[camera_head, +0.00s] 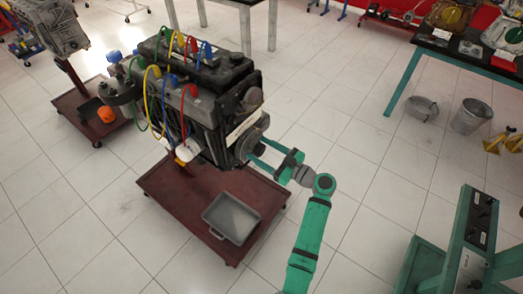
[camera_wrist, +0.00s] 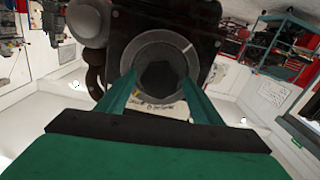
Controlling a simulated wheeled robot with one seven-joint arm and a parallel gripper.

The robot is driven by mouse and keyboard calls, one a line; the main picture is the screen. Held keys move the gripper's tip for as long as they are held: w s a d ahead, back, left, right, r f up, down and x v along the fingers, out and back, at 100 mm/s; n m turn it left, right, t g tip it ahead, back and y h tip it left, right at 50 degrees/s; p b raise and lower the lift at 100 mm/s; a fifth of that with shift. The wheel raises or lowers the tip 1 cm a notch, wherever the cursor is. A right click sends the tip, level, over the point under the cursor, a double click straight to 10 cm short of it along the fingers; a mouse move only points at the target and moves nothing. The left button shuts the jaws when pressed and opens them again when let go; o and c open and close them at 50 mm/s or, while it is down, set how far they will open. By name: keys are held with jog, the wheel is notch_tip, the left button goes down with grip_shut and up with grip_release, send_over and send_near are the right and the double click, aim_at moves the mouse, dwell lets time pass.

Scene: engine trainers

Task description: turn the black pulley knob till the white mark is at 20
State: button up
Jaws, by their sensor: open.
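The black pulley knob (camera_wrist: 160,72) faces me in the wrist view, a dark round hub inside a grey ring (camera_wrist: 150,46) on the engine's end. A short white mark (camera_wrist: 187,48) shows on the ring at its upper right. The numbers of the scale are too small to read. My gripper (camera_wrist: 160,82) is open, with one green finger at each side of the hub's lower part; I cannot tell whether they touch it. In the head view my gripper (camera_head: 265,155) reaches in from the right to the pulley (camera_head: 247,147), partly hiding it.
The engine (camera_head: 200,100) stands on a dark red wheeled stand (camera_head: 180,205) with a grey tray (camera_head: 231,217). A green-legged table (camera_head: 403,82) is at the upper right, with buckets (camera_head: 470,116) below it.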

jog(key=c, duration=1.1)
jog(key=shift+o, duration=0.2)
jog(key=shift+m, duration=0.4)
jog(key=m, duration=0.4)
jog(key=shift+w+m, duration=0.15)
jog(key=shift+m, duration=0.25)
jog(key=m, duration=0.6)
jog(key=shift+w+d+f, duration=0.1)
jog(key=shift+f, duration=0.05)
jog(key=m, duration=0.6)
jog(key=shift+f+m, duration=0.15)
jog(key=shift+m, duration=0.15)
jog(key=m, duration=0.3)
jog(key=shift+f+m, duration=0.1)
jog(key=shift+m, duration=0.2)
jog(key=shift+f+m, duration=0.1)
jog(key=shift+m, duration=1.8)
